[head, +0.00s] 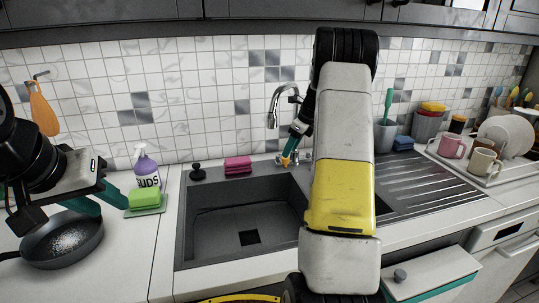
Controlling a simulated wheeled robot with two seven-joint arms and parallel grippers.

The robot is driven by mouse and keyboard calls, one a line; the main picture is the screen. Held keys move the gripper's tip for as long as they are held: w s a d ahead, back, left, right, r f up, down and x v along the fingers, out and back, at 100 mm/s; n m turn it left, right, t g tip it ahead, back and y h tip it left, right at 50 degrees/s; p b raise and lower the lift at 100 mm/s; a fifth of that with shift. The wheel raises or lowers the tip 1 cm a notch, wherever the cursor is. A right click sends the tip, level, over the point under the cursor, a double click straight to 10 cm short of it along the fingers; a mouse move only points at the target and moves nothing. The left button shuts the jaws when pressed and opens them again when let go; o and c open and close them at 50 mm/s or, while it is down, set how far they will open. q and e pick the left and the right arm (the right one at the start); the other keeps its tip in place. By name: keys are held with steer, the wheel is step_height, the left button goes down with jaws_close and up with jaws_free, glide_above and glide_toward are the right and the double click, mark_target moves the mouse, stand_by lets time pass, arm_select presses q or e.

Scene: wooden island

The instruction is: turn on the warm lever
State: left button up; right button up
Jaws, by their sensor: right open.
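The curved chrome faucet (273,108) stands behind the sink (232,184), its lower part mostly hidden by my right gripper and arm. Small chrome parts show at its base on both sides of the gripper, one at the right (307,155); I cannot tell which is the warm lever or how it is turned. My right gripper (289,158) is open and points down at the faucet base, with teal fingers and an orange tip. Contact with a lever cannot be made out. My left gripper (101,204) is open and empty above the left counter, its teal fingers apart.
A black pan (65,240) lies below my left gripper. A green sponge (144,197), a purple soap bottle (147,172), a black stopper (197,172) and pink sponges (238,165) stand left of and behind the sink. A dish rack (480,172) with mugs is at right.

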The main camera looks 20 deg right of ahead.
steer(key=shift+x, duration=2.25)
jaws_close()
